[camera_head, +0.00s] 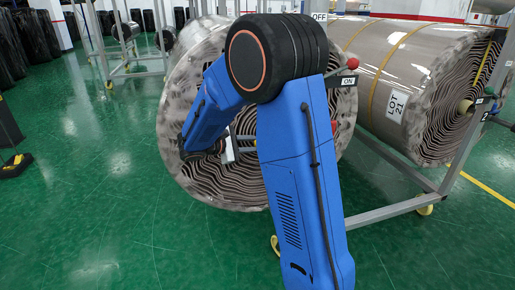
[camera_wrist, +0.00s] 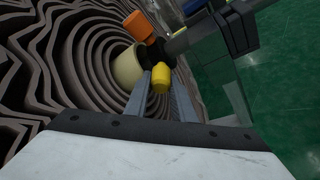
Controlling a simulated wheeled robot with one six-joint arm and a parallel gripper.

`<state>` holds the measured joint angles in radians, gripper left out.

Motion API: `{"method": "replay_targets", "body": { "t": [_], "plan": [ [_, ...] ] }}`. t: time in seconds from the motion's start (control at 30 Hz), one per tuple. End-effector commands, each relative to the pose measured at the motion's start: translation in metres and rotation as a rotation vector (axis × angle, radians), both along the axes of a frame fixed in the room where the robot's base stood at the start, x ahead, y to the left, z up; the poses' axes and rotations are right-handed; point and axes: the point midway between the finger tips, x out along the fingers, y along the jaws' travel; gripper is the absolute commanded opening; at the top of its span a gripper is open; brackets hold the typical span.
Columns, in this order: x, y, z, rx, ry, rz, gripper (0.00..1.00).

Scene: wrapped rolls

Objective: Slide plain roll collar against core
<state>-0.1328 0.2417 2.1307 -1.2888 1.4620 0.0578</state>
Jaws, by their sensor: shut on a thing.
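The plain roll (camera_head: 182,110) stands in front of me in the head view, its layered end partly covered by my blue arm. In the wrist view its cream core (camera_wrist: 128,67) sticks out from the dark spiral layers. A dark collar (camera_wrist: 153,52) sits on the grey bar right beside the core; I cannot tell whether they touch. The collar carries an orange knob (camera_wrist: 138,22) and a yellow knob (camera_wrist: 160,79). My gripper (camera_wrist: 163,80) is shut on the yellow knob, one finger on each side. In the head view the arm mostly hides the collar.
A second roll (camera_head: 420,85) with a LOT 21 label lies to the right. A grey stand (camera_head: 395,208) runs low between the rolls. In the wrist view a grey upright (camera_wrist: 228,65) stands right of the collar. Green floor (camera_head: 90,200) is open at left.

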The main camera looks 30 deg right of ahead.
Motion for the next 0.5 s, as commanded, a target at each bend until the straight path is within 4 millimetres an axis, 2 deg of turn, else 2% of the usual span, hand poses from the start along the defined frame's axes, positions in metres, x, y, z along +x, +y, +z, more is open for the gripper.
{"method": "replay_targets", "body": {
  "t": [0.1,0.37,0.4,0.43,0.5],
  "plan": [
    [0.015,-0.004,0.000,0.000,-0.001,0.000,0.00],
    [0.019,-0.005,0.001,0.000,-0.003,0.004,0.00],
    [0.019,-0.005,0.001,0.000,-0.003,0.005,0.25],
    [0.019,-0.005,0.001,0.000,-0.003,0.005,0.30],
    [0.018,-0.005,0.001,0.000,-0.003,0.004,0.30]
  ]
}}
